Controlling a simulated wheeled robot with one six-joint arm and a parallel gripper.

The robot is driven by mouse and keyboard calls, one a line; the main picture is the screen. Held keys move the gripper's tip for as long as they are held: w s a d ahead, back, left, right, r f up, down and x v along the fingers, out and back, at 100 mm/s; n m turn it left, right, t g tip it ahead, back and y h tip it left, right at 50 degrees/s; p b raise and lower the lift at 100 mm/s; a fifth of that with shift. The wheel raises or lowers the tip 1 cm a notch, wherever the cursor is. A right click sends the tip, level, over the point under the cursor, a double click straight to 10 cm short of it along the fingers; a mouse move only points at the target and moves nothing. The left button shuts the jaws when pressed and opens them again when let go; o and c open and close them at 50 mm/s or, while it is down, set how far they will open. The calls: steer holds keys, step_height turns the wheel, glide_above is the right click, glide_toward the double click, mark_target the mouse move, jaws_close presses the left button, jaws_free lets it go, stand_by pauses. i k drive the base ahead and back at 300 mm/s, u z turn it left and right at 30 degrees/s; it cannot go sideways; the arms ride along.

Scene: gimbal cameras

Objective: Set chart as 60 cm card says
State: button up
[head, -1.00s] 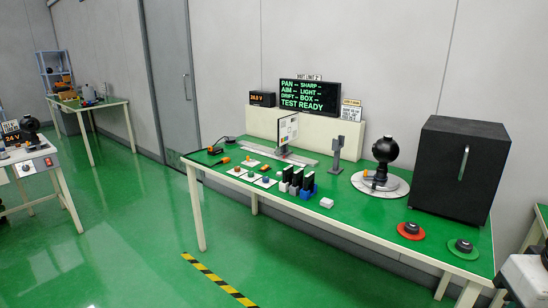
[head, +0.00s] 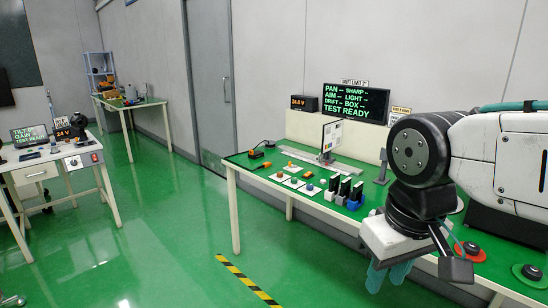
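The test chart (head: 331,136), a pale board with coloured patches, stands upright on the green bench (head: 247,157). It stands on a pale rail (head: 318,158) towards the back of the bench. No readable 60 cm card shows; a small sign (head: 399,113) behind my arm is too small to read. My gripper (head: 388,272) hangs at the lower right, in front of the bench and well apart from the chart. Its teal fingers point down, and their gap is not clear. My arm hides the black ball camera and most of the black box.
A display (head: 355,103) reads TEST READY beside a 24.0 V unit (head: 304,103). Several small coloured pieces (head: 300,182) and black upright blocks (head: 345,188) stand on the bench front. Red (head: 470,251) and green (head: 530,274) round buttons are at right. Open floor lies left.

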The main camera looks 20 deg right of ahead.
mark_target(332, 132)
steer(key=u, duration=0.2)
steer(key=i, duration=1.35)
steer(key=z, duration=0.9)
steer(key=i, duration=0.3)
steer(key=z, duration=0.15)
